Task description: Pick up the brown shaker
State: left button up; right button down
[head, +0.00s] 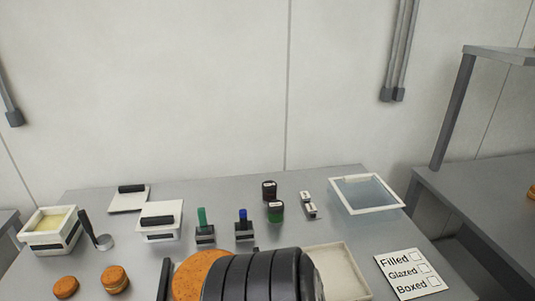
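Two small dark cylinders with pale-marked tops stand close together right of the middle of the table in the head view. The rear one (269,190) is very dark and looks most like the brown shaker, though its brown is hard to make out. The front one (275,212) has a green body. The rear one stands upright on the table with nothing holding it. I cannot make out either gripper or its fingers in this view.
A large black ribbed form (262,278) fills the bottom centre, beside an orange-brown round (198,274). Green-handled (203,222) and blue-handled (242,222) tools stand left of the cylinders. Small white-topped pieces (307,203), a clear-looking tray (367,194) and a label card (408,274) lie right.

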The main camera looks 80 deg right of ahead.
aim_at(269, 188)
jog(key=l+z, duration=0.15)
jog(key=z, duration=3.2)
